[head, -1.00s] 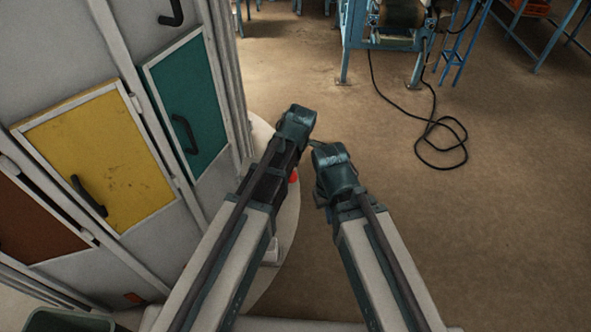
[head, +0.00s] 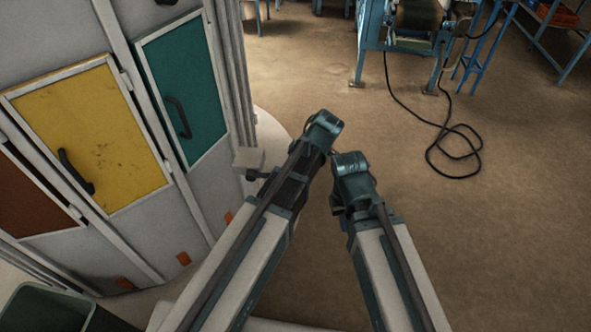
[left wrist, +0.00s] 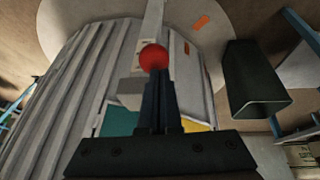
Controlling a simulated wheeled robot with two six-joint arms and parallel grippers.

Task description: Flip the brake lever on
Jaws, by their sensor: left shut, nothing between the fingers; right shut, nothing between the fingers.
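A red ball knob (left wrist: 154,57), which looks like the brake lever's end, shows in the left wrist view. It is right at the tips of my left gripper (left wrist: 157,84), which is shut and empty; I cannot tell whether they touch. The lever's shaft is not clear. A grey block (left wrist: 130,92) is beside the fingers and also shows in the head view (head: 248,160), left of my left arm. In the head view the knob is hidden. My right gripper (head: 337,205) is shut and empty, mostly hidden by its arm, over the floor.
A grey cabinet with yellow (head: 90,130), teal (head: 185,95) and brown (head: 35,200) doors stands left on a round pale base (head: 270,135). A dark green bin (head: 45,310) is at lower left. A black cable (head: 455,150) lies on open floor at right, near blue machine legs.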

